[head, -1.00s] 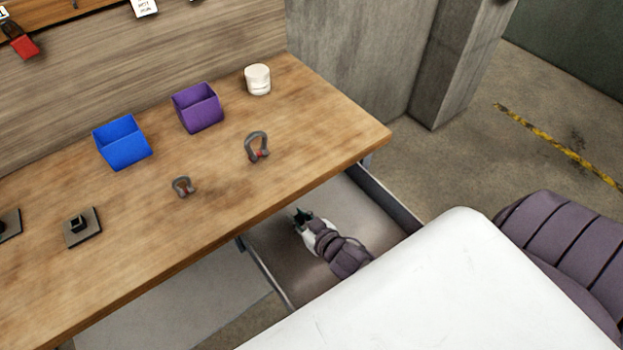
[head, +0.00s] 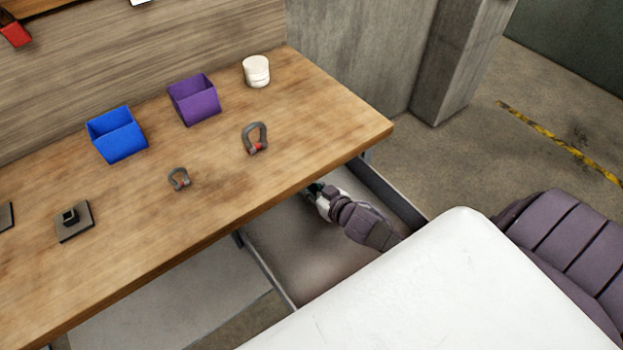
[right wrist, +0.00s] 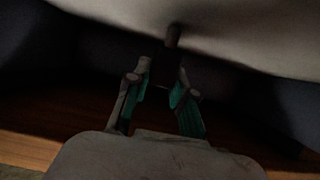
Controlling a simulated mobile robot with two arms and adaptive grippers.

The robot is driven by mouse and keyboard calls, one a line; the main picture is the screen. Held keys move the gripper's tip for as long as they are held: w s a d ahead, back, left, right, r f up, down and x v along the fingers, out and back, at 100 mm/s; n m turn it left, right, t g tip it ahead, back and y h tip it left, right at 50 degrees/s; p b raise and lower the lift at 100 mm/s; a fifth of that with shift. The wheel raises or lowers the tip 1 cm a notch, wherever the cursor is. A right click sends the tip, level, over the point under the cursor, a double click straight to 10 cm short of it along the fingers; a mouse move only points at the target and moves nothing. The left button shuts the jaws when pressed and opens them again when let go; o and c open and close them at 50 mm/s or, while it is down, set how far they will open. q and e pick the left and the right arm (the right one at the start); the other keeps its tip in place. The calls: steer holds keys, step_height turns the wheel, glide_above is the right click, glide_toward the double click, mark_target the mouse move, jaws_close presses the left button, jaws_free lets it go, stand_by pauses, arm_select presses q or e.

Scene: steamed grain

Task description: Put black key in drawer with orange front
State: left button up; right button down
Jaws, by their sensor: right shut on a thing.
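My right gripper (head: 318,190) reaches down into an open drawer (head: 295,245) under the table's right end, with its fingertips partly under the tabletop edge. In the right wrist view the gripper (right wrist: 163,85) is shut on a dark object (right wrist: 165,67), which looks like the black key; a short cylindrical end sticks out beyond the fingers. The view is too dark to tell whether the key touches the drawer floor. The drawer's front is hidden behind my white body in the head view, so I cannot see its colour. My left gripper is not in view.
The wooden table (head: 215,205) holds a blue bin (head: 117,140), a purple bin (head: 195,102), a white jar (head: 256,72), two shackles (head: 255,139) and a dark square-based piece (head: 73,220). The tabletop overhangs the drawer's back. The drawer's side wall (head: 385,190) is close to my right arm.

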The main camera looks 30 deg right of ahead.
steer(key=shift+f, duration=0.2)
steer(key=c, duration=1)
jaws_free()
steer(key=shift+r, duration=0.1)
steer(key=shift+s+r, duration=0.1)
steer(key=v, duration=1.1)
steer(key=shift+s, duration=0.35)
steer(key=shift+r, duration=0.15)
